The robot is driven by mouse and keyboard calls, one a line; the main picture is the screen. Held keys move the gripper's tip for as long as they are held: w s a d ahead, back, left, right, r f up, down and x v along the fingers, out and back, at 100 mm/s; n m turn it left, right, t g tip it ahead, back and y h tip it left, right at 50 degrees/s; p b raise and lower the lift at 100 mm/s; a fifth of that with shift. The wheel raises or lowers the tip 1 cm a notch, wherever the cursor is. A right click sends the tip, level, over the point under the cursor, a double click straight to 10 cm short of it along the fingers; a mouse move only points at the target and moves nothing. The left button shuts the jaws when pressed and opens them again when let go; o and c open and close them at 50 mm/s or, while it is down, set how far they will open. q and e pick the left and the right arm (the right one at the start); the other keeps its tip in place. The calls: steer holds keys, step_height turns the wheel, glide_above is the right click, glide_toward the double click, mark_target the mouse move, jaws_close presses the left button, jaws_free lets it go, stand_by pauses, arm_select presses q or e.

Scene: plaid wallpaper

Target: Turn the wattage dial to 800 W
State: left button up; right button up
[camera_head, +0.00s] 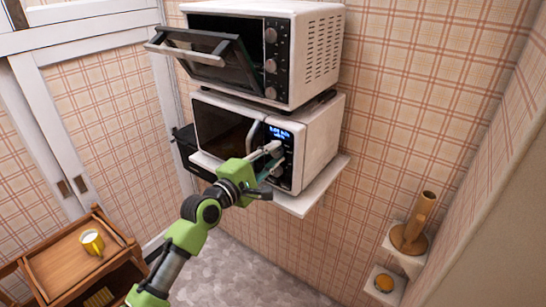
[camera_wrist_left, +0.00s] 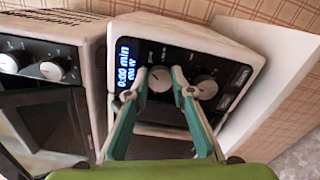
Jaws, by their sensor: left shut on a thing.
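The white microwave (camera_head: 318,140) stands on a wall shelf, and its control panel has a lit blue display (camera_head: 279,132). The display also shows in the left wrist view (camera_wrist_left: 126,62); it reads 0:00 min, with a wattage line below too blurred to read surely. My left gripper (camera_head: 275,158) is at the panel. In the left wrist view its fingertips (camera_wrist_left: 160,82) are shut on the round dial (camera_wrist_left: 160,77) nearer the display. A second dial (camera_wrist_left: 205,87) sits just outside one finger. The dial labels are too small to read. My right gripper is not in view.
A toaster oven (camera_head: 300,50) with its door (camera_head: 205,52) tilted open stands above the microwave. The shelf edge (camera_head: 305,205) juts out below. A wooden stand (camera_head: 65,268) with a yellow mug (camera_head: 92,242) is at lower left. Small shelves (camera_head: 385,285) are at lower right.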

arm_select(q)
steer(key=m+b, duration=0.1)
steer(key=m, duration=0.4)
steer(key=shift+f+m, duration=0.15)
steer(key=shift+m, duration=0.15)
steer(key=shift+m+b, duration=0.65)
steer(key=shift+m, duration=1.55)
steer(key=o, duration=1.1)
steer(key=v, duration=1.2)
